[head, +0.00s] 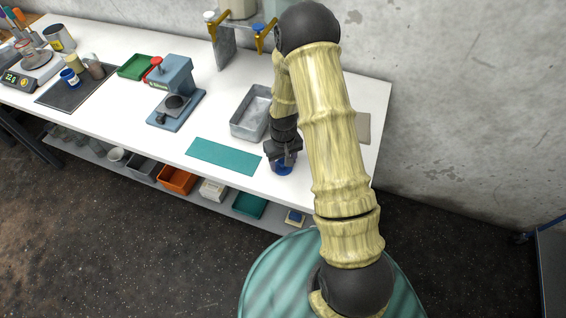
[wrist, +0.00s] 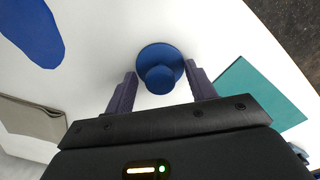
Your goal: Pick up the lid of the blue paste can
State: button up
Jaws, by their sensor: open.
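A round dark-blue piece with a raised knob (wrist: 160,79), which looks like the lid, shows in the wrist view. In the head view it is a small blue patch (head: 284,169) near the table's front edge, partly hidden by my gripper. I cannot tell whether a can is under it. My gripper (head: 283,153) points down above it. In the wrist view my gripper (wrist: 160,70) is open, one finger on each side of the knob, with gaps on both sides. A small blue jar with a white label (head: 68,76) stands on the dark mat at far left.
A teal mat (head: 223,156) lies left of my gripper, and a grey metal tray (head: 236,128) stands behind it. A flat blue shape (wrist: 30,32) is cut off at the wrist view's upper left. A beige pad (head: 363,127) lies at the right. My arm hides part of the table.

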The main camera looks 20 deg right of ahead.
aim_at(283, 160)
jog(key=shift+f, duration=0.1)
jog(key=shift+c, duration=0.4)
jog(key=c, duration=0.9)
jog(key=shift+c, duration=0.2)
notch_tip(283, 160, up, 10)
jog(key=shift+r+b, duration=0.1)
jog(key=shift+b, duration=1.05)
